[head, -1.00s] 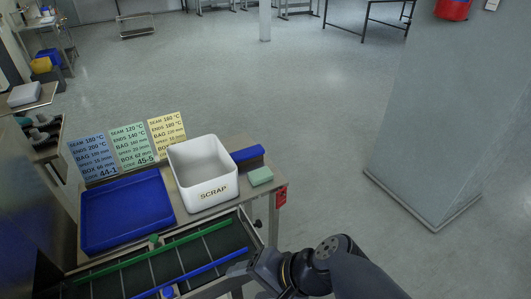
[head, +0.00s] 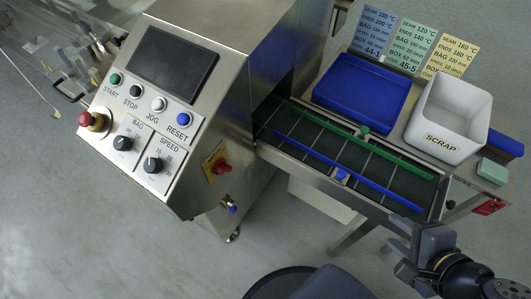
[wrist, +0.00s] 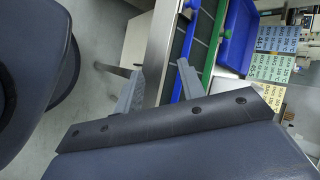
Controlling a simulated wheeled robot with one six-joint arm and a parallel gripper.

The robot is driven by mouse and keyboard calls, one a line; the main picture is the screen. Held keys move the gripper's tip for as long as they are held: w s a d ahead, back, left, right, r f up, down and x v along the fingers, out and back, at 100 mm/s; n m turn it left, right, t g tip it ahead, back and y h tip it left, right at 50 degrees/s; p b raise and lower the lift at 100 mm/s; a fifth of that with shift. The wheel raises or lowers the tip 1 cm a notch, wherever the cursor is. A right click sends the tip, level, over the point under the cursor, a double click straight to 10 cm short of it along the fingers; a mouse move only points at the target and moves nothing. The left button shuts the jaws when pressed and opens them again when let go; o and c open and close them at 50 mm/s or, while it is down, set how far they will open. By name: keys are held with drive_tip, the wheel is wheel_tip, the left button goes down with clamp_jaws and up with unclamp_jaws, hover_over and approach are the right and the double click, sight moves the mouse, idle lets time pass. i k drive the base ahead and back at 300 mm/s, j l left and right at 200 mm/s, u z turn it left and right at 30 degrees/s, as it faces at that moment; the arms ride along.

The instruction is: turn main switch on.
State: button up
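The main switch (head: 221,167) looks to be the red knob on a yellow plate, low on the side of the steel machine cabinet, right of the sloped control panel. Its setting is too small to read. My gripper (head: 398,248) is at the lower right of the head view, beside the conveyor's outer end and well away from the switch. In the wrist view its two grey fingers (wrist: 158,85) stand apart with nothing between them. The switch does not show in the wrist view.
The control panel (head: 146,120) carries buttons, two dials and a red emergency stop (head: 95,121). The conveyor (head: 345,160) juts right from the cabinet. A blue tray (head: 362,92) and a white scrap bin (head: 446,118) stand behind it. Floor in front of the cabinet is clear.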

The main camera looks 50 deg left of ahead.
sight(221, 167)
drive_tip(key=u, duration=2.7)
drive_tip(key=k+j+z, duration=0.2)
drive_tip(key=z, duration=0.25)
drive_tip(key=k+j+z, duration=0.15)
drive_tip(key=z, duration=0.3)
drive_tip(key=k+l, duration=0.05)
